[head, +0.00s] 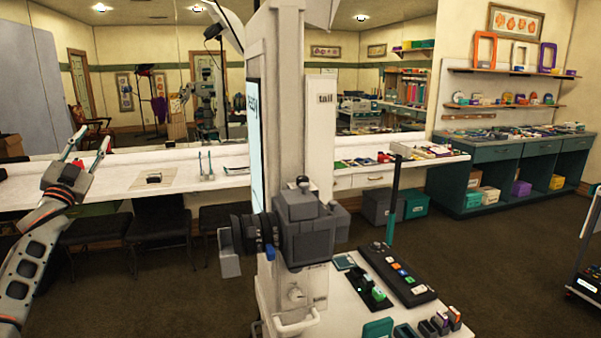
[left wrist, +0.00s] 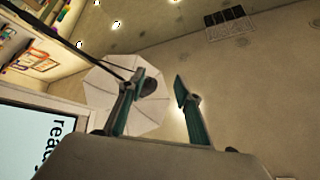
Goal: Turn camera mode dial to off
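A grey boxy camera (head: 303,225) with a dark lens side is mounted on the white booth column in the middle of the head view. A small dark knob (head: 303,182) stands on its top, and a pale round knob (head: 295,293) sits on the panel below it. I cannot tell which is the mode dial, and no markings are readable. My left gripper (head: 88,147) is raised at the left, well away from the camera. Its fingers are apart and empty, also in the left wrist view (left wrist: 157,88). My right gripper is not in view.
The white booth column (head: 320,140) carries a screen (left wrist: 25,150) with partly visible text. A white cart top (head: 345,315) in front holds a black button panel (head: 397,270) and small items. A long white counter (head: 225,160) with chairs runs behind. A white umbrella (left wrist: 120,95) hangs overhead.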

